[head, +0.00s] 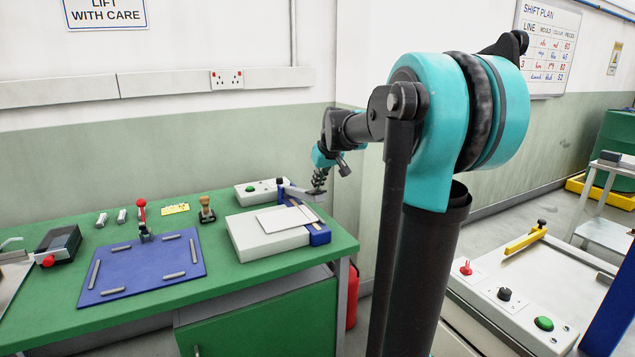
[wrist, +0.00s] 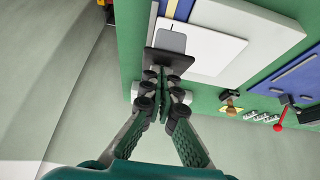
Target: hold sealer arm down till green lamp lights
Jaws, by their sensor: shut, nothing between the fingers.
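The sealer has a white bed (head: 262,236) and a blue base strip (head: 320,235) on the green bench. Its grey sealer arm (head: 300,192) stands above the strip, apart from it at the near end. My gripper (head: 319,186) is shut and empty, pointing down at the arm's free end. In the wrist view the shut fingers (wrist: 166,92) lie just by the arm's dark end (wrist: 168,58); I cannot tell if they touch. A small white box behind the sealer carries a round green lamp or button (head: 251,188); I cannot tell if it is lit.
A pale sheet (head: 286,219) lies on the sealer bed. A blue mat (head: 140,276) with grey bars, a red-knobbed clamp (head: 141,212) and a wooden-handled stamp (head: 206,208) are to its left. A wall is behind the bench; another machine (head: 520,285) stands at right.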

